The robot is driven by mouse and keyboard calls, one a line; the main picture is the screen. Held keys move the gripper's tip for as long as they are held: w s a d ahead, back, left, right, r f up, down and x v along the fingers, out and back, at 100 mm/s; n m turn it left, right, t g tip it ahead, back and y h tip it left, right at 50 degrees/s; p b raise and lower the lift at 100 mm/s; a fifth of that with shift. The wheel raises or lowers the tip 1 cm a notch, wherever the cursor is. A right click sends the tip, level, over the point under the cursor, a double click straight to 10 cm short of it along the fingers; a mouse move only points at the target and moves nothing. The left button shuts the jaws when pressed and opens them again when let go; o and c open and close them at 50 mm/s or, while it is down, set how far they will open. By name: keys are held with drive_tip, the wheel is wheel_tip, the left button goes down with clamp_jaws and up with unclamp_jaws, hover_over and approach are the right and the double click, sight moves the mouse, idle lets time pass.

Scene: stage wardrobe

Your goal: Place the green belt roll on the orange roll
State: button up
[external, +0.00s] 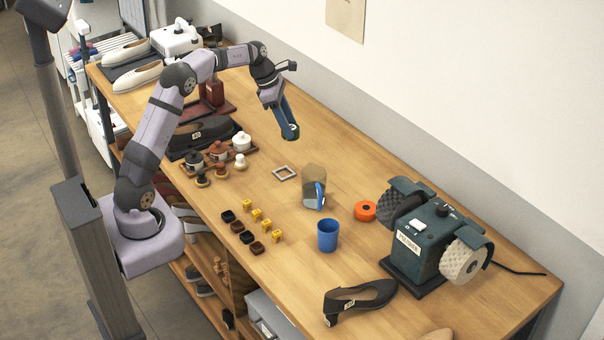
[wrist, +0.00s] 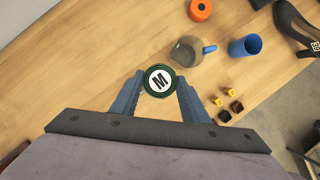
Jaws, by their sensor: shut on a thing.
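The green belt roll (wrist: 160,80) is dark green with a white top marked M. It sits between the fingertips of my gripper (wrist: 158,88), which is shut on it. In the external view my gripper (external: 290,130) is held above the table, left of the middle, with the roll at its tip mostly hidden by the fingers. The orange roll (external: 365,211) lies flat on the table, left of the polishing machine. It also shows in the wrist view (wrist: 201,9) at the top edge, well apart from my gripper. Nothing lies on top of it.
A clear jug with a blue handle (external: 314,185) and a blue cup (external: 328,235) stand near the orange roll. The green polisher (external: 420,245) stands right of it. A square frame (external: 286,173), several small yellow and dark pieces, and a black shoe (external: 358,298) are on the table.

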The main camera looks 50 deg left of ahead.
drive_tip(key=w+d, duration=0.8)
drive_tip(key=d, duration=0.3)
hover_over(371, 208)
drive_tip(key=s+a, duration=0.1)
drive_tip(key=f, duration=0.1)
drive_tip(key=shift+s+a+f+p, duration=0.15)
drive_tip(key=shift+f+p, duration=0.65)
drive_tip(key=shift+f, duration=3.05)
drive_tip(key=shift+s+d+f+p, duration=0.1)
drive_tip(key=shift+f+p, duration=0.65)
drive_tip(key=shift+f, duration=3.05)
drive_tip(key=shift+f, duration=0.15)
drive_tip(key=o, duration=1.1)
drive_tip(key=b+v, duration=0.3)
drive_tip(key=v, duration=0.9)
drive_tip(key=shift+a, duration=0.15)
